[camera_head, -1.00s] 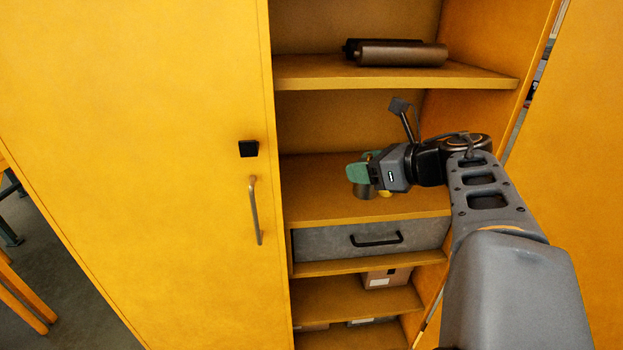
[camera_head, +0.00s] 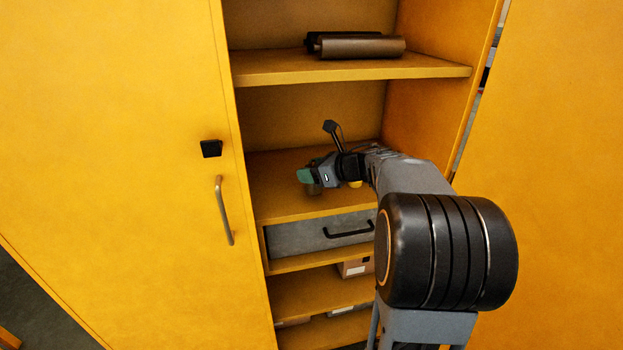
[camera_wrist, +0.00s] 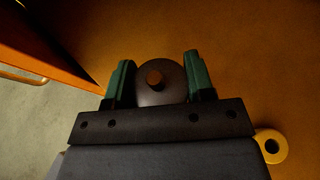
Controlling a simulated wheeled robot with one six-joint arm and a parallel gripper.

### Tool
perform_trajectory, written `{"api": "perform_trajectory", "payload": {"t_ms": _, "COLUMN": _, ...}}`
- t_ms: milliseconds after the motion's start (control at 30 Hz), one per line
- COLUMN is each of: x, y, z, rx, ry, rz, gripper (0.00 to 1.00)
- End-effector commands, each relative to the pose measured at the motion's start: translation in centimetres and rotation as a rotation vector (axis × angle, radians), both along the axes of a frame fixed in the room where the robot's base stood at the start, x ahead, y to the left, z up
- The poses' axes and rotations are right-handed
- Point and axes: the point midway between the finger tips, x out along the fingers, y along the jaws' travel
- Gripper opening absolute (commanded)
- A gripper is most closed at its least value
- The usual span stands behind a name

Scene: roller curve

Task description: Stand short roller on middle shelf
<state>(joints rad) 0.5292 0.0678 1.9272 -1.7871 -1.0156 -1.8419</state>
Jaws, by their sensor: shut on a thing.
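My gripper (camera_head: 306,176), with green fingers, is inside the open cabinet, over the left part of the middle shelf (camera_head: 272,198). It is shut on the short roller (camera_head: 314,190), a dark grey-brown cylinder held upright below the fingers. In the wrist view the roller (camera_wrist: 147,97) shows end-on between the two fingers (camera_wrist: 160,82), with a brown round stub at its centre. I cannot tell whether its lower end touches the shelf.
Two long dark rollers (camera_head: 362,47) lie on the upper shelf (camera_head: 300,75). A yellow ring (camera_wrist: 271,146) lies right of my gripper in the wrist view. A grey drawer (camera_head: 300,233) is below the middle shelf. The cabinet door (camera_head: 120,150) is at left.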

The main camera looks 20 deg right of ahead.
Motion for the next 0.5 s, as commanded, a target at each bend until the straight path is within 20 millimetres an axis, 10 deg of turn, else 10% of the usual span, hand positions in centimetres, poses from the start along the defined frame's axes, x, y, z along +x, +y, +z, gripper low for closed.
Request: {"api": "perform_trajectory", "payload": {"t_ms": 500, "x": -0.1, "y": 0.0, "z": -2.3, "rx": 0.001, "ry": -0.001, "rz": -0.002, "gripper": 0.11}}
